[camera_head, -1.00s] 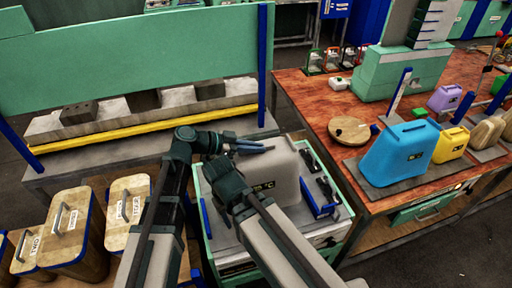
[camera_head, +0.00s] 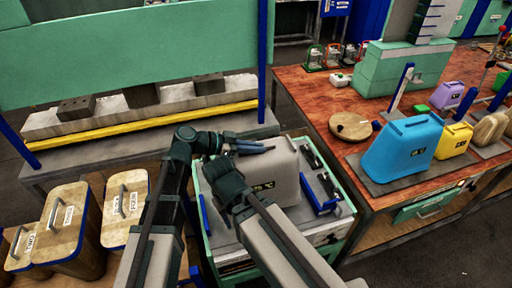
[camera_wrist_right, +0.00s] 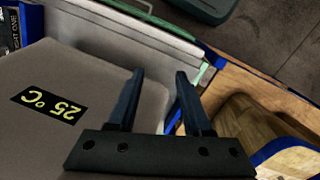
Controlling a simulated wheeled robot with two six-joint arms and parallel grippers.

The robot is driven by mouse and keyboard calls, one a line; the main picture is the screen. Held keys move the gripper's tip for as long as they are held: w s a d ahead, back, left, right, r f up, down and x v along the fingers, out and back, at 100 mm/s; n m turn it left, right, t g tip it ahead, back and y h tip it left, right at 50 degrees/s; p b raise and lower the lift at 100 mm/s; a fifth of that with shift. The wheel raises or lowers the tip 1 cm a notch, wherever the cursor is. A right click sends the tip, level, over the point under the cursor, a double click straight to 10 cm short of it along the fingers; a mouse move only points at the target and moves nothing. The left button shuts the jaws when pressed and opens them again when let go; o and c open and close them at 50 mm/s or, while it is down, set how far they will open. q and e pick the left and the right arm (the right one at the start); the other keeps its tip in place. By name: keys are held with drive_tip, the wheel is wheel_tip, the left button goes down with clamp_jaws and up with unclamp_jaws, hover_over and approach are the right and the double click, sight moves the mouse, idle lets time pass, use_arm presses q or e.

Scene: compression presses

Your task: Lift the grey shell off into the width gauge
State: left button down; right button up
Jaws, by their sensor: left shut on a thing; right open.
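The grey shell (camera_head: 283,172) is a jug-shaped body with a yellow "25 °C" label, upright over the small green-edged cart (camera_head: 343,222). Its label side also shows in the right wrist view (camera_wrist_right: 75,75). My left gripper (camera_head: 256,148) is shut at the shell's top left edge, with its blue fingers pointing right. My right gripper (camera_wrist_right: 155,95) is open, its two dark blue fingers apart beside the shell; the right wrist hides the shell's lower left in the head view. A green block with a blue-marked stepped upright (camera_head: 405,70) on the red-brown bench may be the width gauge; I cannot tell.
A blue shell (camera_head: 402,150), a yellow one (camera_head: 453,141) and a purple one (camera_head: 446,96) stand on the bench (camera_head: 310,90). A round wooden disc (camera_head: 350,126) lies near its edge. Wooden lidded bins (camera_head: 75,230) stand left, below the press (camera_head: 140,120).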

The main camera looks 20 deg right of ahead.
use_arm(q)
drive_tip(key=shift+f+b, duration=1.9)
drive_tip(key=shift+f, duration=0.3)
use_arm(e)
drive_tip(key=shift+f, duration=2.25)
use_arm(q)
drive_tip(key=shift+f+b, duration=0.6)
use_arm(e)
drive_tip(key=shift+f, duration=0.6)
use_arm(q)
drive_tip(key=c, duration=0.9)
unclamp_jaws()
use_arm(e)
drive_tip(key=shift+r, duration=0.1)
use_arm(q)
drive_tip(key=p+v, duration=0.5)
drive_tip(key=v, duration=0.7)
drive_tip(key=shift+a+r, duration=0.2)
drive_tip(key=shift+a, duration=0.15)
drive_tip(key=shift+a+r, duration=0.1)
drive_tip(key=shift+a, duration=0.45)
use_arm(e)
wheel_tip(320, 180, up, 5)
drive_tip(key=shift+r, duration=0.1)
